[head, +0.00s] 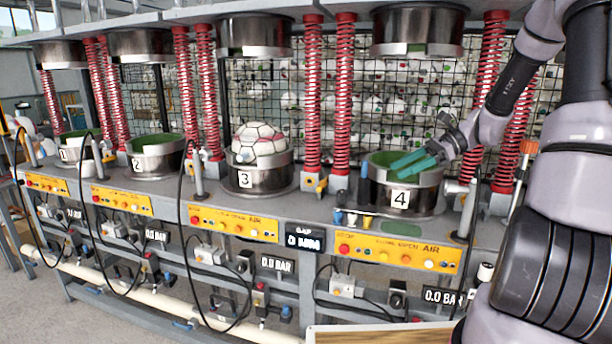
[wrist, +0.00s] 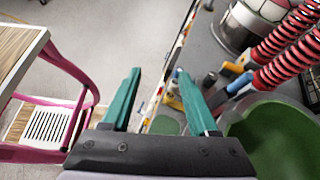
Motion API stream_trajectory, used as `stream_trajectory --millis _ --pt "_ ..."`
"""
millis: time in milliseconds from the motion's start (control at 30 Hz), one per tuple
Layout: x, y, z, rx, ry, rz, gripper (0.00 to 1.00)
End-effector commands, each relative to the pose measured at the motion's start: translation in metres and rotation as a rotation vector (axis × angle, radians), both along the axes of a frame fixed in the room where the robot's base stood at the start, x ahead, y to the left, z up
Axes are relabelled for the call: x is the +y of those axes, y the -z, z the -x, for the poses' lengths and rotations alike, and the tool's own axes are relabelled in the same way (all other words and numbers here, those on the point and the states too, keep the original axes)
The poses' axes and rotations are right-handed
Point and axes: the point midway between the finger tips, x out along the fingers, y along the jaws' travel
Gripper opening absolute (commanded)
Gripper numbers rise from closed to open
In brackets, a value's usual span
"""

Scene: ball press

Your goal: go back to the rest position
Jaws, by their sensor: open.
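My gripper (head: 413,163) has green fingers and is at press station 4, over the open lower mould (head: 402,206) marked 4. In the wrist view my gripper (wrist: 155,95) shows its two fingers spread apart with nothing between them. The green inside of mould 4 (wrist: 270,140) is at the lower right there, and no ball is visible in it. A white ball with dark seams and pink patches (head: 259,140) sits in mould 3 (head: 262,179), apart from my gripper.
Red spring columns (head: 344,95) stand between the stations, and upper moulds (head: 419,32) hang above. Yellow control panels (head: 399,252) line the bench front. Small tools (head: 349,219) lie left of mould 4. The wrist view shows a pink-framed chair (wrist: 60,115) and a wooden tabletop (wrist: 18,50).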

Motion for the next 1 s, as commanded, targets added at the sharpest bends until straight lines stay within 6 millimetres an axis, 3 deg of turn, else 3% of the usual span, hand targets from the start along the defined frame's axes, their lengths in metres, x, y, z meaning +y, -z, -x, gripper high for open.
stream_trajectory --millis 467,1000 --pt "0.021 -0.041 0.051 -0.24 -0.218 0.344 0.6" --pt "0.02 -0.138 0.164 -0.89 -0.586 0.944 0.6"
